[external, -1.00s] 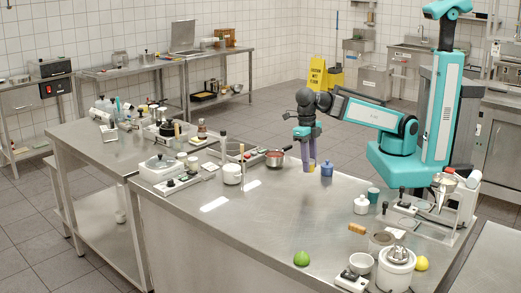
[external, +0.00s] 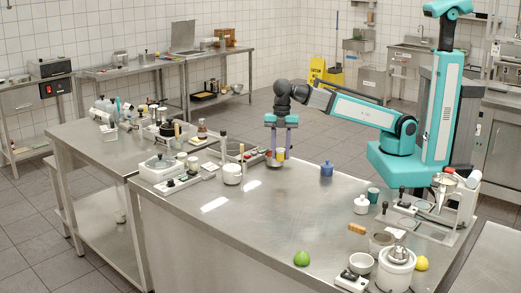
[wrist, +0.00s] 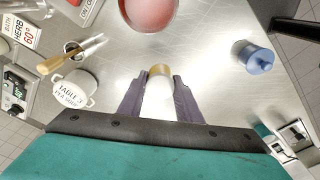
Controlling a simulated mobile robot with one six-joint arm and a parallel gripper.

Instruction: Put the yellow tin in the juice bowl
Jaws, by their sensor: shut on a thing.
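The yellow tin (external: 281,154) is between the fingers of my gripper (external: 280,152), which is shut on it. In the wrist view the tin (wrist: 158,92) looks pale with a tan-yellow far end, between the two purple fingers. A round bowl with reddish contents (wrist: 151,12), which I take for the juice bowl, is at the top of the wrist view, cut by its edge. It is ahead of the tin and apart from it in that view.
A blue lidded pot (external: 326,169) stands to the right. A white labelled pot (external: 232,174) and a container with a wooden-handled tool (wrist: 84,46) are on the left. A green lime (external: 301,259) lies near the front edge. The middle of the counter is clear.

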